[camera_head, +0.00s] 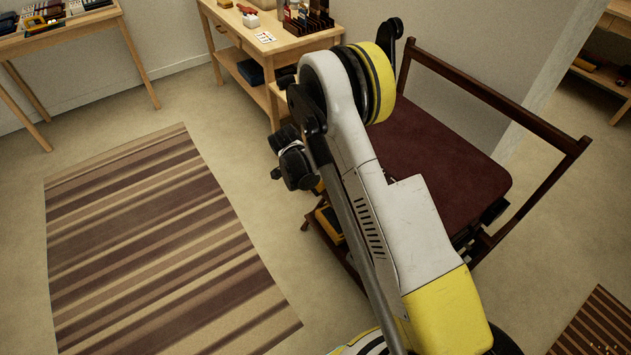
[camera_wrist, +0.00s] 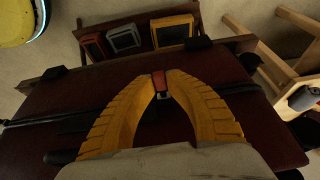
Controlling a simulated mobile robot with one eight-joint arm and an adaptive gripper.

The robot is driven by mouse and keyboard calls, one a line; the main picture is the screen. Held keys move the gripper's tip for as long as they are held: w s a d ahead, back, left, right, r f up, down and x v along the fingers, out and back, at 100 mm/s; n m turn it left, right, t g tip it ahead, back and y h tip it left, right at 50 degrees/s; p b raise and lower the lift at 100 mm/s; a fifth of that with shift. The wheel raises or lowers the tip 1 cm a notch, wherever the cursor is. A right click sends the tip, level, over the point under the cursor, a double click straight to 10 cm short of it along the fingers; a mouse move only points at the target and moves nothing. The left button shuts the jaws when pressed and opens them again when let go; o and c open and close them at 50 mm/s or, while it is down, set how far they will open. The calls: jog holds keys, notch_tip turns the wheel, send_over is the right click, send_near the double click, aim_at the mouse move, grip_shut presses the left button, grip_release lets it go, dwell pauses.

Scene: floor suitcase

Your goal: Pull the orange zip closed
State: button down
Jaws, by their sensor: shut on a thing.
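The maroon suitcase (camera_head: 440,155) lies on a dark wooden rack, partly hidden behind my arm in the head view. In the wrist view its maroon side (camera_wrist: 260,125) fills the middle. A black zip line (camera_wrist: 40,121) runs across it to the left and right of my gripper. My gripper (camera_wrist: 160,82) has yellow ribbed fingers, whose tips are closed on the small orange-red zip pull (camera_wrist: 159,80). The zip beneath the fingers is mostly hidden. In the head view the fingers and pull cannot be made out clearly.
The rack has a raised dark rail (camera_head: 490,95) behind the suitcase. Red (camera_wrist: 93,46), grey (camera_wrist: 124,37) and yellow (camera_wrist: 171,31) boxes sit below the suitcase. A wooden table (camera_head: 255,45) stands close behind. The striped rug (camera_head: 160,240) at left is clear.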

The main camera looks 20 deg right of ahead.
jog(key=c, duration=1.3)
grip_release()
jog(key=shift+s+d, duration=0.1)
jog(key=shift+s, duration=0.05)
jog(key=shift+c, duration=0.2)
jog(key=v, duration=1.2)
